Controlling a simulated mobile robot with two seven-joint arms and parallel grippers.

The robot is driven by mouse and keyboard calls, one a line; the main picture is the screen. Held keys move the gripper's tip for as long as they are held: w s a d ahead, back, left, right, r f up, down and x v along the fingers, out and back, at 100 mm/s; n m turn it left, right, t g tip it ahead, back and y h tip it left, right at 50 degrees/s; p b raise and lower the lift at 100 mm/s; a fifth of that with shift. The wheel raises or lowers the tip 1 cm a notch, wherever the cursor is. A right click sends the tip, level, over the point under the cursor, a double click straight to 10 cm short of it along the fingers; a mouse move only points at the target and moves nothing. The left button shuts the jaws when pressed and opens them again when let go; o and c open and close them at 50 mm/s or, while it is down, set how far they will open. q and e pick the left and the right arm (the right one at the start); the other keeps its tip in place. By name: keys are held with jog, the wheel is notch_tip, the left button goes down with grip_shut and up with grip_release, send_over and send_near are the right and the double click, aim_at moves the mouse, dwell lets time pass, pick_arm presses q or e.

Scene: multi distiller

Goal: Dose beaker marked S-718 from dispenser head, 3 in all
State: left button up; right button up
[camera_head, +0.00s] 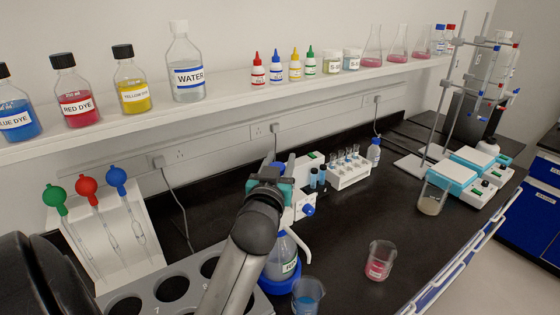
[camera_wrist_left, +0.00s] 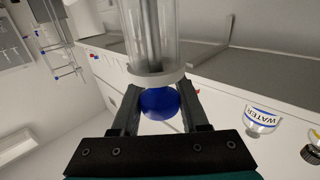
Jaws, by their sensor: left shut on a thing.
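My left gripper (camera_head: 278,175) is above the bottle-top dispenser head (camera_head: 302,206), its arm hiding part of it. In the left wrist view, the gripper (camera_wrist_left: 160,108) is shut on a blue ball knob (camera_wrist_left: 160,102) at the end of a clear cylinder (camera_wrist_left: 151,45) with a metal rod inside. The dispenser bottle (camera_head: 284,256), with a green-lettered label, stands in a blue ring base. A beaker with blue liquid (camera_head: 308,297) stands just below the white spout (camera_head: 299,232). A beaker with pink liquid (camera_head: 380,261) stands to the right. I cannot read S-718 on either beaker. My right gripper is not in view.
A grey rack with round holes (camera_head: 127,304) is at front left. A white vial rack (camera_head: 348,176) stands behind the dispenser. Stirrer plates (camera_head: 478,165) and a clamp stand are at right. The shelf (camera_head: 215,103) holds dyes, water and flasks. The dark bench is clear around the pink beaker.

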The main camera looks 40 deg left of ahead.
pick_arm(q)
grip_shut()
dwell(0.8)
